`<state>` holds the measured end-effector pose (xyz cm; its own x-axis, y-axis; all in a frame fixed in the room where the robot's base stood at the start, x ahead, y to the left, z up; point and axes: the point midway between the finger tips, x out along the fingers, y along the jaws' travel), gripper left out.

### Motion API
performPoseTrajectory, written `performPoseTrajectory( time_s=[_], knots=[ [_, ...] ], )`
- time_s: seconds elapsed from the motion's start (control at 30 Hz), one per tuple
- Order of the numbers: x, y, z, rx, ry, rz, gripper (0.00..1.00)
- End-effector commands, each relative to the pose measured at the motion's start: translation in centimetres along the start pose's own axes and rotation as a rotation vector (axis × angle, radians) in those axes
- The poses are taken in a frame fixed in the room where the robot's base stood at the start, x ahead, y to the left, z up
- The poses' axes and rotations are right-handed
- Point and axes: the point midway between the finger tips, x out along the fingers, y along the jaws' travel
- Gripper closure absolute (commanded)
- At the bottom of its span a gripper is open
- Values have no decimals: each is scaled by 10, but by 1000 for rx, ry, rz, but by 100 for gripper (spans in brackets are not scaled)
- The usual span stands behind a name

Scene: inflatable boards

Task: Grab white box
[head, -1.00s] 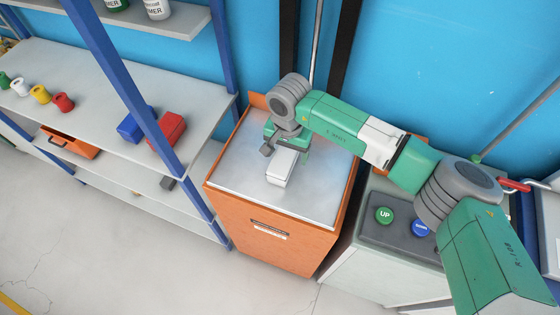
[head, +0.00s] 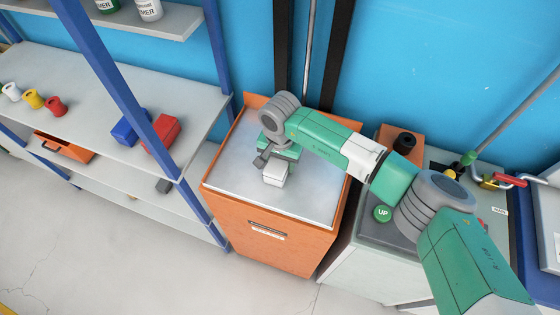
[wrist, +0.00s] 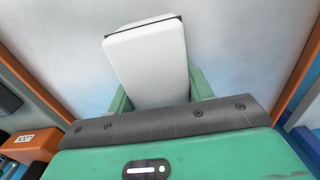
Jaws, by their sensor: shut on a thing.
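The white box (head: 275,174) is over the grey top of the orange cabinet, near its middle. In the wrist view the white box (wrist: 148,62) stands out beyond the green gripper body, between the two green fingers. My gripper (head: 280,162) is shut on the box, with its fingers on either side. The gripper (wrist: 155,92) covers the near end of the box in the wrist view. I cannot tell whether the box touches the cabinet top or hangs just above it.
The orange cabinet (head: 315,213) has a raised rim. A shelf (head: 90,98) at left holds red and blue boxes (head: 160,134) and small coloured pots. At right is a control panel with a green UP button (head: 382,213). The cabinet top around the box is clear.

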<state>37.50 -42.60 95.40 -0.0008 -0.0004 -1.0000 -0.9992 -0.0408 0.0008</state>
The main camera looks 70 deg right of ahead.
Motion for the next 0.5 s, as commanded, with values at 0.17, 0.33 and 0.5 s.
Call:
performPoseTrajectory(
  time_s=[0.17, 0.33, 0.5],
  knots=[
    [-1, 0, 0, 0, 1, -1, 81],
    [-14, 0, -1, 0, 2, -1, 81],
    [-38, 0, -2, -1, 4, -1, 81]
  ],
)
